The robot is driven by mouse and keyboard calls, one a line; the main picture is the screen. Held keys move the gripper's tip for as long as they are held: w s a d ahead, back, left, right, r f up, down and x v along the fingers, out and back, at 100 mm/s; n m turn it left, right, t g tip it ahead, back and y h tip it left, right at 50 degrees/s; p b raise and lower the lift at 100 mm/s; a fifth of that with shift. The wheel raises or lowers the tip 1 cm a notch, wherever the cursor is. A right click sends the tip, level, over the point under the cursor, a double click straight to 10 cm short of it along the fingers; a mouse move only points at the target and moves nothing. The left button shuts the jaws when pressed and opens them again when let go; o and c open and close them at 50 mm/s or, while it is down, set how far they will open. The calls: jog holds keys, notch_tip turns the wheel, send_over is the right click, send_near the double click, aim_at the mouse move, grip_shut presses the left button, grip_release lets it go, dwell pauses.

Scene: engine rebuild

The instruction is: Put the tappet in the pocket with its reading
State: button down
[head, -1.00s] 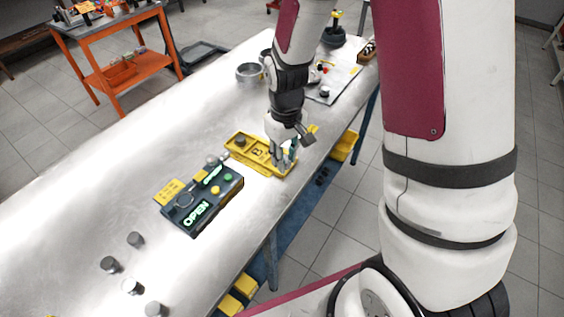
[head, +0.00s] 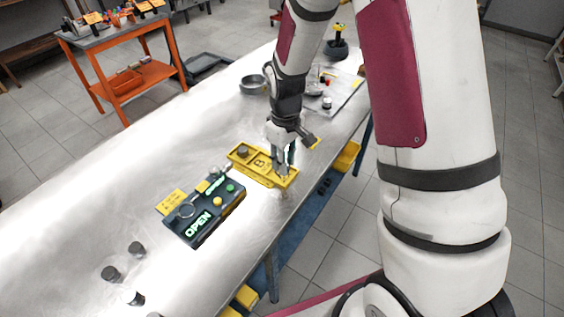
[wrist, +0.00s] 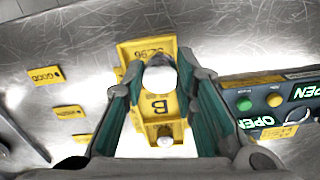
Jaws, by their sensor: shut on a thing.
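The yellow tray (head: 252,169) marked B lies on the metal table; it also shows in the wrist view (wrist: 133,50). A dark tappet (head: 242,151) sits in the tray's left pocket and shows as a pale disc low in the wrist view (wrist: 165,142). My gripper (head: 284,166) is over the tray's right end. In the wrist view its green fingers (wrist: 157,78) are shut on another tappet (wrist: 160,78), whose top is glare-white. The held tappet covers the end pocket beneath it, so whether it touches the tray cannot be told. The number at that end is hard to read.
A dark gauge box (head: 205,210) with green OPEN lettering lies left of the tray. Several loose tappets (head: 110,273) stand at lower left. A yellow GOOD card (wrist: 45,75) and two other cards lie beside the tray. A metal ring (head: 252,84) stands farther back.

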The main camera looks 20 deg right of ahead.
jog(key=shift+w+f, duration=0.1)
jog(key=shift+w, duration=1.05)
jog(key=shift+w+f, duration=0.15)
jog(key=shift+f, duration=0.2)
jog(key=shift+f+p, duration=0.45)
jog(key=shift+f, duration=1)
jog(key=shift+f, duration=0.4)
jog(key=shift+f, duration=0.2)
jog(key=c, duration=1.3)
grip_release()
